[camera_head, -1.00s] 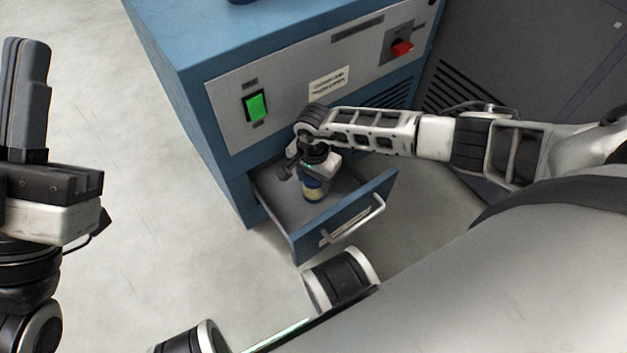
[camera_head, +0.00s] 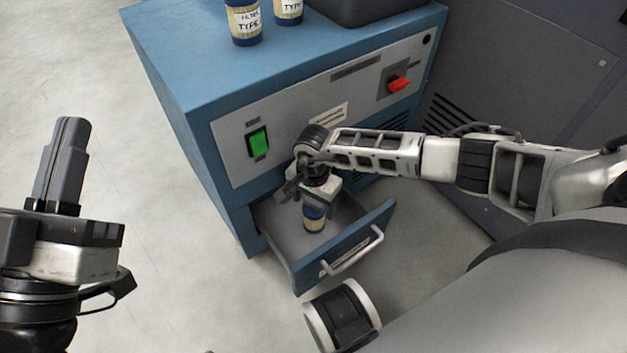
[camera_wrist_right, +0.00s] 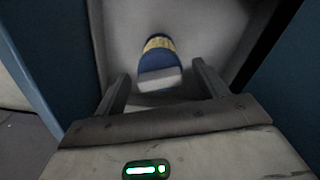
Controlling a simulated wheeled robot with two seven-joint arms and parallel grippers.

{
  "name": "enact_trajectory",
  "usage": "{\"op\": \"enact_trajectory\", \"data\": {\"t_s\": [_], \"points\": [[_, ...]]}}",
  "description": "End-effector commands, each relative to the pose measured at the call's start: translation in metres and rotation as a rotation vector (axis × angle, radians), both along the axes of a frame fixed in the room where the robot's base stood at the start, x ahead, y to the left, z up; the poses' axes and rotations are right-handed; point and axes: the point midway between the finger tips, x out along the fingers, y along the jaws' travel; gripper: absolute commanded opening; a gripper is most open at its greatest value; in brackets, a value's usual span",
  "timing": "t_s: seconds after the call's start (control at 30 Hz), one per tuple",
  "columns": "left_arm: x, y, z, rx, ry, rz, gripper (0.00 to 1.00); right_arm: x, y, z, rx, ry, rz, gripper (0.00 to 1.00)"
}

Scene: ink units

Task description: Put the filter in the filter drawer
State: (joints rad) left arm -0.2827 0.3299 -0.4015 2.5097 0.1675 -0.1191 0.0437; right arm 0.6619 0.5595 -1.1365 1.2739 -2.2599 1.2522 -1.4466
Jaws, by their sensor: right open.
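The filter (camera_head: 314,219), a blue cylinder with a cream label band, stands inside the open filter drawer (camera_head: 345,243) of the blue machine. My right gripper (camera_head: 314,199) reaches down into the drawer just above the filter. In the right wrist view its two fingers (camera_wrist_right: 160,82) are apart, and the filter (camera_wrist_right: 158,60) shows between and beyond them, with no finger seen touching it. The arm hides part of the drawer's back in the head view. My left gripper (camera_head: 68,135) is at the far left, away from the machine, its fingers together and empty.
Two similar labelled blue canisters (camera_head: 243,22) (camera_head: 289,10) and a dark bin (camera_head: 365,8) stand on the machine's top. The front panel has a green switch (camera_head: 258,142) and a red knob (camera_head: 398,84). The drawer handle (camera_head: 357,250) sticks out. The floor at left is clear.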

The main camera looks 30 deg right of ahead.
Motion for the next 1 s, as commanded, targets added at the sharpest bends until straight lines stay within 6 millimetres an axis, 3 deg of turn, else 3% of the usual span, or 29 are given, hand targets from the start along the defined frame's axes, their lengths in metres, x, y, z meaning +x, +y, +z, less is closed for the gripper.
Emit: {"op": "enact_trajectory", "data": {"t_s": [0.03,0.1,0.4,1.0], "points": [[0.001,0.000,-0.004,-0.024,0.100,-0.007,0.00,0.001,-0.001,0.020,-0.001,-0.003,0.000,0.72],[0.001,-0.001,-0.019,-0.054,0.225,-0.019,0.00,0.000,-0.001,0.035,0.000,-0.001,0.002,0.72],[-0.015,-0.007,-0.062,-0.142,0.579,-0.071,0.00,0.000,-0.001,0.080,-0.001,-0.001,0.000,0.72],[-0.019,-0.009,-0.070,-0.157,0.632,-0.081,0.00,0.000,0.000,0.085,-0.001,0.001,-0.001,0.72]]}}
